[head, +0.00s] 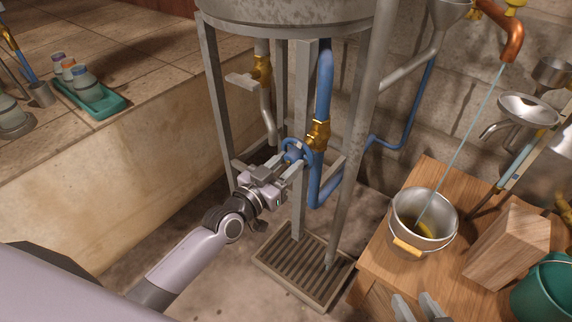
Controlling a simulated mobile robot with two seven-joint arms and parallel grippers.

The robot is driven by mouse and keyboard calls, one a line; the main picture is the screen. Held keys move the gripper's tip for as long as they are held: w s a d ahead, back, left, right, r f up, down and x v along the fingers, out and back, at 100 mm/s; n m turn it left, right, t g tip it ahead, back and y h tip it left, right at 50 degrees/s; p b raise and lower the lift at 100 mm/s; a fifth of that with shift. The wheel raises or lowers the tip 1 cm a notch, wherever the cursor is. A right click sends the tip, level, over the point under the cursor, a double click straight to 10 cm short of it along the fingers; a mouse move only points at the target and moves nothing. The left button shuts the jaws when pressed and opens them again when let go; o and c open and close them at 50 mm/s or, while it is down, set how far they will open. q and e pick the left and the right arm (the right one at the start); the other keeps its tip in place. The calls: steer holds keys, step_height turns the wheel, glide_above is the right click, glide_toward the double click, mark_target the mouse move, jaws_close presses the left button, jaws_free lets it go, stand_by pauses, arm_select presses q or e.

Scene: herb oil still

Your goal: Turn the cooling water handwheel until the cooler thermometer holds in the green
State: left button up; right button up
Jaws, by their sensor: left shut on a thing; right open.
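The blue cooling water handwheel (297,148) sits on a brass valve (318,134) in the blue pipe beneath the large metal vessel. My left gripper (291,163) is shut on the handwheel's rim, and its fingers cover part of the wheel. My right gripper (418,304) is open and empty at the bottom edge, in front of the wooden table. I cannot make out a cooler thermometer or its green band in this view.
The metal vessel (285,14) stands on grey legs around the valve, above a floor grate (302,268).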

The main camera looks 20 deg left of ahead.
arm_select(q)
steer(key=shift+n+p, duration=0.55)
steer(key=shift+n, duration=1.15)
arm_select(e)
steer(key=shift+s+d+f, duration=0.1)
steer(key=shift+s+d, duration=0.1)
steer(key=shift+d, duration=0.3)
arm_select(q)
steer(key=o, duration=1.1)
steer(key=shift+c, duration=0.2)
steer(key=shift+s, duration=0.1)
